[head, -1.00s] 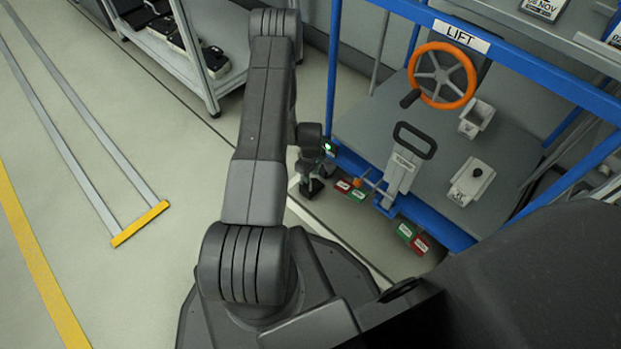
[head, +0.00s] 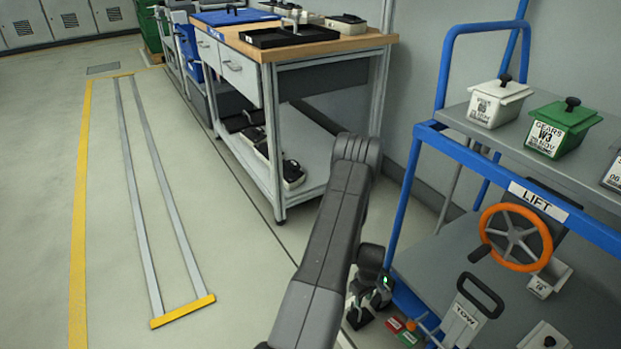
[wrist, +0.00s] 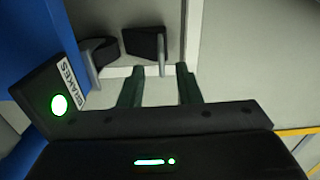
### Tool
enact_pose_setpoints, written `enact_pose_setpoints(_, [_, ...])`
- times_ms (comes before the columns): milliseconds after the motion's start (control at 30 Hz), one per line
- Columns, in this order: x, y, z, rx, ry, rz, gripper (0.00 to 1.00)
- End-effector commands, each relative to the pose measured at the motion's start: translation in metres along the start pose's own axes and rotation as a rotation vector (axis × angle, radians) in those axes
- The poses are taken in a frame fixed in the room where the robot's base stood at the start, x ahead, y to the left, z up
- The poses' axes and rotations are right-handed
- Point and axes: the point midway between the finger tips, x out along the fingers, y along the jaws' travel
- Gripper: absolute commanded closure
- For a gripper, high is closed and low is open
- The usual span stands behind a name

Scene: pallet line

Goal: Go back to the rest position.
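My gripper (wrist: 161,70) shows its two dark green fingers apart in the wrist view, with nothing seen between them. In the head view my gripper (head: 361,312) hangs low beside the left post of the blue-framed cart (head: 403,210), partly hidden by my own arm. In the wrist view, two black pads with grey levers (wrist: 144,42) lie just beyond the fingertips. A panel with a BRAKES label (wrist: 70,84) and a lit green lamp (wrist: 59,105) is close on the left.
The cart carries an orange handwheel (head: 515,237) under a LIFT sign, a TOW handle (head: 462,322), a white bin (head: 497,101) and a green bin (head: 562,127). A wood-topped workbench (head: 330,45) stands behind my arm. Open floor with a yellow-ended rail track (head: 185,312) lies left.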

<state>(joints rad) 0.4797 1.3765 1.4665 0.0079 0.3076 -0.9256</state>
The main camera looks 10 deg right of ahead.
Motion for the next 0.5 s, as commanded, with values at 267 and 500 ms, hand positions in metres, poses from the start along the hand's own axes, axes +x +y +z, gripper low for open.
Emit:
enact_pose_setpoints(267, [0.061,-0.001,0.001,0.000,-0.001,-0.002,0.69])
enact_pose_setpoints(500, [0.104,-0.001,0.001,0.000,-0.001,-0.002,0.69])
